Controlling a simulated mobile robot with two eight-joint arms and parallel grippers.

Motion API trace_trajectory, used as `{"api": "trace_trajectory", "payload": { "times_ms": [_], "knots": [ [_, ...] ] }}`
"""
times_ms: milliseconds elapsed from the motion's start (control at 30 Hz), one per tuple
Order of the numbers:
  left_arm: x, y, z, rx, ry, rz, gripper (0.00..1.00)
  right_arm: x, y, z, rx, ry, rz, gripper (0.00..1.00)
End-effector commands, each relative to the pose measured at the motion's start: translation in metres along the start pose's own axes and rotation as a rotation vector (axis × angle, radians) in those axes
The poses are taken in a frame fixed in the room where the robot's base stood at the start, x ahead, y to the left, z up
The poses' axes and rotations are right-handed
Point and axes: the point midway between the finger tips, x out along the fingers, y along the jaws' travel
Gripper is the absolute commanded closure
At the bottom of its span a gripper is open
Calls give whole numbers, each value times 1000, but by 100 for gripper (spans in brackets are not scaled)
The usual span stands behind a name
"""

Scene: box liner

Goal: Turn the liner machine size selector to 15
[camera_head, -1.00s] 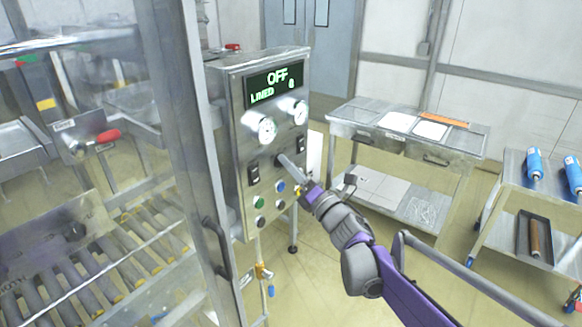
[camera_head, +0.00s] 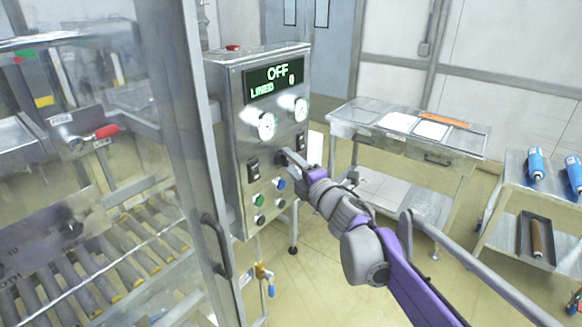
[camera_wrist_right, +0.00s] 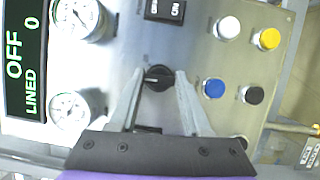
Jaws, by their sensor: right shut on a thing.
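The liner machine's steel control panel (camera_head: 239,150) stands at the middle left in the head view. Its display (camera_head: 272,80) reads OFF and LINED 0. The black selector knob (camera_wrist_right: 158,77) sits between the black switches on the panel, and its dial numbers are not readable. My right gripper (camera_head: 289,157) reaches the panel from the right. In the right wrist view, its two grey fingers (camera_wrist_right: 159,76) stand on either side of the knob and are shut on it. My left gripper is not in view.
Two round gauges (camera_head: 266,126) sit above the knob. Several buttons, including a blue one (camera_wrist_right: 213,88), lie close beside the gripper. A clear door with a dark handle (camera_head: 218,245) is left of the panel. A steel table (camera_head: 455,137) stands to the right.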

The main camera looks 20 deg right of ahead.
Motion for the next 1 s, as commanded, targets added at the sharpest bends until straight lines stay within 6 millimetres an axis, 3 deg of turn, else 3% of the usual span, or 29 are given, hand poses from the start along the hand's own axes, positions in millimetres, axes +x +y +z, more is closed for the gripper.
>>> {"api": "trace_trajectory", "payload": {
  "times_ms": [700,733,900,1000],
  "knots": [
    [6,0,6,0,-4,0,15,0,0,0,81,1,-34,100],
    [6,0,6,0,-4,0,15,0,0,0,81,1,-34,51],
    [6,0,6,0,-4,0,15,0,0,0,81,1,-33,22],
    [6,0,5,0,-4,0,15,0,0,0,81,1,-33,22]
  ]
}}
